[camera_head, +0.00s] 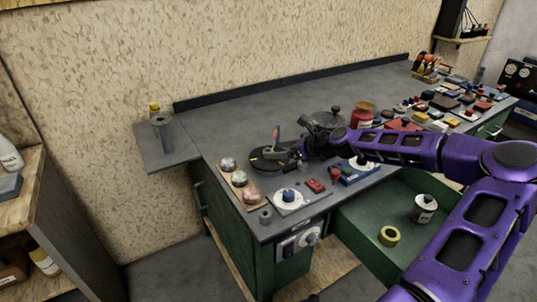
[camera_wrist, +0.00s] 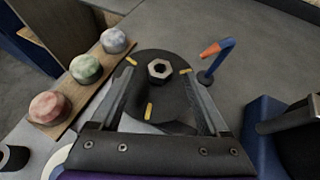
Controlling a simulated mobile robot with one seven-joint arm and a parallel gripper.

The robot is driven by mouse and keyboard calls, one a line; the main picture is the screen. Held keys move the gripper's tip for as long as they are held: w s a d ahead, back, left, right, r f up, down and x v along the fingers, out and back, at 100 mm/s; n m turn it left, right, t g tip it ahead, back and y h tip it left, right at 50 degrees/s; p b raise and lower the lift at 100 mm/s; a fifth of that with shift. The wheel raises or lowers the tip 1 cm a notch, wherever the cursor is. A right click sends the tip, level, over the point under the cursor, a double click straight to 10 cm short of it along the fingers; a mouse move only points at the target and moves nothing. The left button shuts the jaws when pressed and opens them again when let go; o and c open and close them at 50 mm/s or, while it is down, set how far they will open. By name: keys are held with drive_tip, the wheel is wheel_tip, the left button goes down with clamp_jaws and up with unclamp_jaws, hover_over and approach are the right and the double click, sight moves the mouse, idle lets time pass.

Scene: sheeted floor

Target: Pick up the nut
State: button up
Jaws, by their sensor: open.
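A grey hexagonal nut (camera_wrist: 159,69) lies on a round black disc (camera_wrist: 150,105) with several yellow marks. The disc (camera_head: 259,164) also shows near the left end of the workbench in the head view, where I cannot make out the nut clearly. My gripper (camera_wrist: 161,82) is open, its two fingers spread over the disc with the nut between and just beyond their tips. Nothing is held. In the head view my gripper (camera_head: 298,153) reaches in over the disc from the right.
A wooden strip with three mottled domes (camera_wrist: 85,68) lies left of the disc. An orange-tipped blue hooked piece (camera_wrist: 215,58) stands close to the right finger. A blue block (camera_wrist: 262,120) sits further right. An open green drawer (camera_head: 370,215) is below the bench.

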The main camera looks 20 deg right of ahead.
drive_tip(key=x, duration=0.2)
drive_tip(key=shift+w+a+f, duration=0.15)
drive_tip(key=shift+w+f, duration=0.05)
drive_tip(key=shift+w, duration=0.05)
clamp_jaws()
